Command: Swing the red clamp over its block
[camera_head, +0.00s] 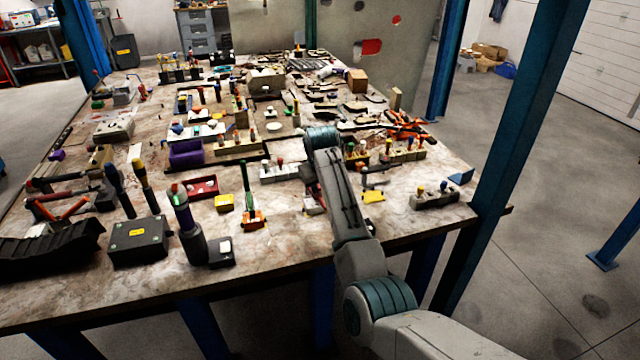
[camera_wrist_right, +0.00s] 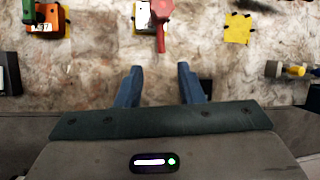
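The red clamp (camera_wrist_right: 161,14) shows at the top centre of the right wrist view. Its red lever overlaps the right side of a white block (camera_wrist_right: 143,18), and a thin end reaches toward my gripper. Its top is cut off by the frame edge. In the head view only a little of its white and red block (camera_head: 313,204) shows beside my right arm. My right gripper (camera_wrist_right: 160,70) is open and empty, its two blue fingers spread apart short of the clamp. In the head view my arm hides it. My left gripper is not in view.
Left of the clamp stands a green-handled clamp on an orange block (camera_head: 253,220); right of it lies a yellow block (camera_head: 373,197). A row of knobs (camera_head: 435,196) is at the right. A black box (camera_head: 139,241) stands front left. Bare tabletop lies near the front edge.

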